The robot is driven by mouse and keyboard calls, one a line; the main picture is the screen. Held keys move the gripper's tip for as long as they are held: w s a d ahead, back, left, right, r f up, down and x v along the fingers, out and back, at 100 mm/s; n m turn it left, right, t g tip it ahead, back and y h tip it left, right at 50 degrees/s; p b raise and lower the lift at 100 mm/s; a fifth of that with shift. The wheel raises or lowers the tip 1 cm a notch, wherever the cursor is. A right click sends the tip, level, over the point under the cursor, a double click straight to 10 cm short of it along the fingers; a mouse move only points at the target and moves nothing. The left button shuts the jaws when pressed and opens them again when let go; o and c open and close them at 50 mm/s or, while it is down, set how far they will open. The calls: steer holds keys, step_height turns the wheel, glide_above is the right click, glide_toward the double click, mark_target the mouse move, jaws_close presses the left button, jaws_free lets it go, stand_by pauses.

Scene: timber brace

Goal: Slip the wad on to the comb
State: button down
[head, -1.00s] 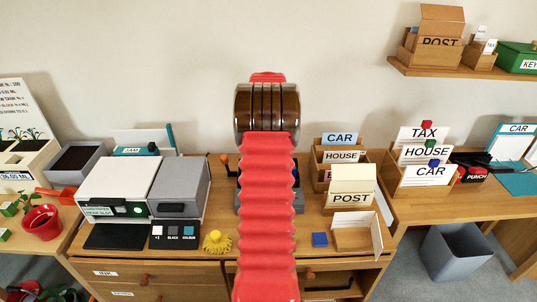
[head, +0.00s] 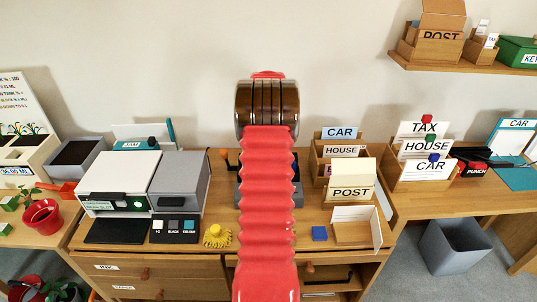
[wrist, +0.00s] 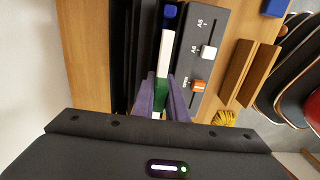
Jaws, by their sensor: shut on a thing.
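In the wrist view my gripper (wrist: 161,84) has purple fingers shut on a narrow upright thing, white with green and blue parts. It looks like the wad (wrist: 165,52) seen edge-on, with green between the fingers and blue at the far end. It lies over or beside a dark machine (wrist: 211,27) with A5 and A4 marks, a white slider and an orange slider. I cannot pick out the comb for certain among the dark parts left of the wad, nor tell whether the wad touches it. In the head view my red arm hides the gripper, the wad and most of the machine.
A printer-like box (head: 120,178) stands left on the desk. A yellow tufted thing (head: 216,237) and a blue block (head: 319,233) lie near the front edge. The POST box (head: 350,192) and card holders (head: 425,170) stand right. An orange-knobbed lever (head: 225,156) shows beside my arm.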

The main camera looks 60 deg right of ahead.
steer(key=shift+f, duration=0.7)
steer(key=c, duration=1.7)
jaws_free()
steer(key=shift+o, duration=0.3)
steer(key=shift+f, duration=0.1)
steer(key=o, duration=0.4)
steer(key=shift+o, duration=0.2)
steer(key=shift+r, duration=0.2)
steer(key=shift+r, duration=3.85)
